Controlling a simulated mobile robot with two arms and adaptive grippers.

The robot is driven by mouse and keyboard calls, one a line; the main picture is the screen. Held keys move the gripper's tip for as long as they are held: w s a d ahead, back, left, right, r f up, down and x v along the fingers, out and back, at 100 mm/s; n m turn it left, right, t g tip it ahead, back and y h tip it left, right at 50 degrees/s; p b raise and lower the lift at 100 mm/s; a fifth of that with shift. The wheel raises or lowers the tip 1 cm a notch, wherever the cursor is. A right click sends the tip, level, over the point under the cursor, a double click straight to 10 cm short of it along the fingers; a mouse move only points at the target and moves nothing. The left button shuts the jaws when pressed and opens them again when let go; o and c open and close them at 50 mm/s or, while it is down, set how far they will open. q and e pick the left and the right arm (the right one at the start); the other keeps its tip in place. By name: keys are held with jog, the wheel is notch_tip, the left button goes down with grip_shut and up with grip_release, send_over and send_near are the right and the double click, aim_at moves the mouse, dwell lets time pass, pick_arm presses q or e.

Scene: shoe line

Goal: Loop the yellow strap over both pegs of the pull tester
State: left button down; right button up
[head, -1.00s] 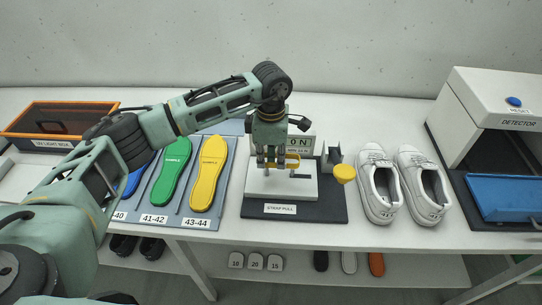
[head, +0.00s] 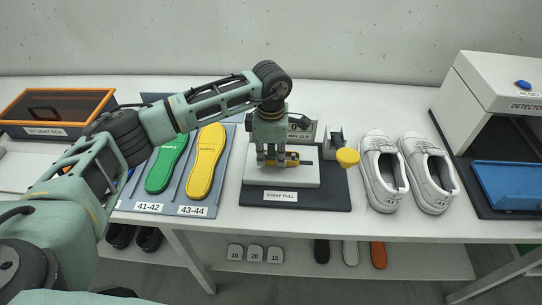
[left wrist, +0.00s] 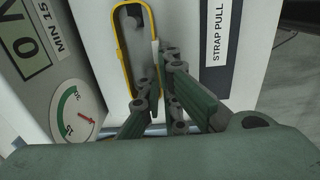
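The yellow strap (left wrist: 116,55) is a long narrow loop in the left wrist view. It also shows at my fingers in the head view. The pull tester (head: 256,179), labelled STRAP PULL, has a white block on a dark base. A dark peg (left wrist: 139,17) lies inside the far end of the loop's outline; whether the strap is down around it is unclear. My left gripper (head: 276,163) points down over the block, its fingers closed together on the strap's side at a white tab (left wrist: 155,53). The other peg is hidden by my fingers. My right gripper is out of view.
A yellow knob (head: 347,157) sits at the tester's right side, by a grey bracket. White shoes (head: 428,172) stand to the right, then the detector (head: 500,90). Green and yellow insoles (head: 205,160) lie on a board to the left. The wall is behind.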

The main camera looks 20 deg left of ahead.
pick_arm(q)
jog(key=c, duration=1.9)
grip_release()
jog(key=shift+c, duration=0.2)
jog(key=shift+o, duration=0.4)
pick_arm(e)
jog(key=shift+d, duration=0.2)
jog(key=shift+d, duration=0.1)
pick_arm(q)
jog(key=shift+r, duration=0.1)
notch_tip(320, 180, up, 12)
jog(key=shift+d, duration=0.1)
